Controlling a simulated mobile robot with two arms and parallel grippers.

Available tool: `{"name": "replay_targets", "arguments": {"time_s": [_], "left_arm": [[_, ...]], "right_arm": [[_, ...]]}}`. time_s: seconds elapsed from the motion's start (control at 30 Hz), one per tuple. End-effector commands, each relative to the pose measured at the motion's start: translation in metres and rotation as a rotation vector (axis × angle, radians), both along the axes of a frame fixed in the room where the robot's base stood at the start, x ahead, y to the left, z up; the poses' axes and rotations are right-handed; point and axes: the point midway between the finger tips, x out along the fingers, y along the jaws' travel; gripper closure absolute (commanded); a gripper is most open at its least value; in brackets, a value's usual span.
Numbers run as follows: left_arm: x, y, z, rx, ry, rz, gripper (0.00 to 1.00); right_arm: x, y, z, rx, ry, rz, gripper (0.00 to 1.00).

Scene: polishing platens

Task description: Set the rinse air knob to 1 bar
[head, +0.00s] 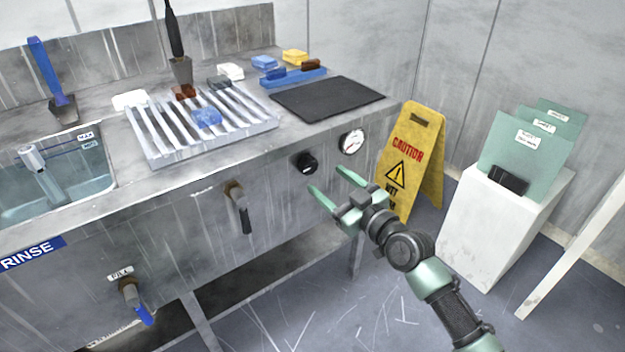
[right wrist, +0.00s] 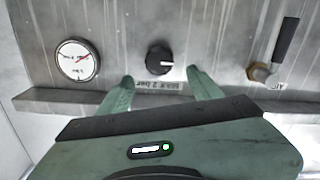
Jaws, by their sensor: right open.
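The rinse air knob (head: 306,163) is a round black knob on the steel front panel of the sink bench. In the right wrist view the knob (right wrist: 159,59) shows a pale pointer mark, with a label below it partly legible as "MAX 2 bar". The pressure gauge (head: 352,141) is right of the knob in the head view; in the right wrist view the gauge (right wrist: 77,60) has a red needle, its reading too small to tell. My right gripper (head: 330,184) is open and empty, its fingertips short of the knob and apart from it. My left gripper is out of view.
A lever valve (head: 239,207) sits left of the knob, and a blue-handled fill valve (head: 134,300) lower left. A yellow caution sign (head: 412,155) stands right of the bench, near a white stand (head: 492,225) with green folders. A slatted rack (head: 165,148) and black mat (head: 328,97) lie on top.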

Motion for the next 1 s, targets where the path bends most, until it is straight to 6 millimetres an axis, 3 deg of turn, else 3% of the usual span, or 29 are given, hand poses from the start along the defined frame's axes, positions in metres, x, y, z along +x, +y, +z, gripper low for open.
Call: {"name": "replay_targets", "arguments": {"time_s": [0.4,0.8,0.83,1.0], "left_arm": [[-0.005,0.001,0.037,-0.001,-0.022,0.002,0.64],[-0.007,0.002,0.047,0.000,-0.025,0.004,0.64],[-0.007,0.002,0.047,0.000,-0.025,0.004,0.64],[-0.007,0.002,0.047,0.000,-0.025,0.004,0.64]], "right_arm": [[0.050,0.036,-0.001,0.003,0.003,-0.001,0.36],[0.059,0.043,0.000,0.001,0.003,-0.001,0.36],[0.059,0.043,0.000,0.001,0.003,-0.001,0.38],[0.059,0.043,0.000,0.001,0.004,-0.002,0.86]]}}
